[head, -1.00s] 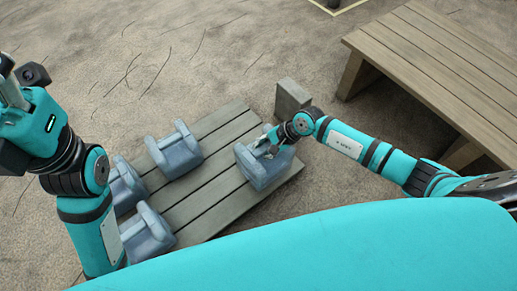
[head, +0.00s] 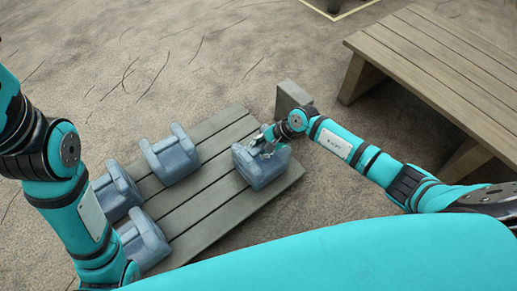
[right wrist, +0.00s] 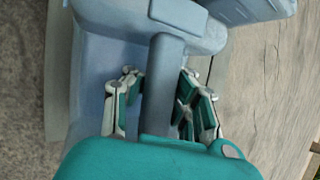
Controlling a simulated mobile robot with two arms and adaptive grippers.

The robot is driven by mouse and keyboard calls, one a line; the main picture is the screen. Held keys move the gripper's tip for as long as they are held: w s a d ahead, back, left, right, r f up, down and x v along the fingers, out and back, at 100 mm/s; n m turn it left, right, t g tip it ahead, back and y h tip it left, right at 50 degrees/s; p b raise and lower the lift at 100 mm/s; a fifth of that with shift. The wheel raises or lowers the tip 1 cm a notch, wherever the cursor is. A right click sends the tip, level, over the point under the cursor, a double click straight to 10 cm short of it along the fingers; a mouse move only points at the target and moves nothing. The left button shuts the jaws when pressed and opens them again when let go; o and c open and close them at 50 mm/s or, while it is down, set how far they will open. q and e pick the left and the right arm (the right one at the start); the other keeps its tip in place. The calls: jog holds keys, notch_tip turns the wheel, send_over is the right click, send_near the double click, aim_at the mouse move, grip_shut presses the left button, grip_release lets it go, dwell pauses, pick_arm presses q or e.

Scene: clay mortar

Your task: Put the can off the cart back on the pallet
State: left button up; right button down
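A blue-grey can (head: 260,170) with a raised handle stands upright on the right part of the slatted wooden pallet (head: 205,205). My right gripper (head: 268,140) is at the top of this can. In the right wrist view its fingers (right wrist: 163,95) are spread on both sides of the can's handle (right wrist: 163,70), which runs between them; the fingers look apart from the bar. The can's body (right wrist: 92,80) shows below them. My left arm is at the left edge of the head view, its gripper out of the picture. No cart is recognisable.
Similar cans stand at the pallet's back (head: 172,160), left side (head: 115,192) and front left (head: 145,243). A grey block (head: 291,97) stands just behind the pallet. A wooden bench-like table (head: 440,75) is at the upper right. Bare ground lies behind the pallet.

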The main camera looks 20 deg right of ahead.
jog(key=c, duration=2)
grip_release()
jog(key=shift+f, duration=0.15)
jog(key=shift+c, duration=0.2)
jog(key=o, duration=0.8)
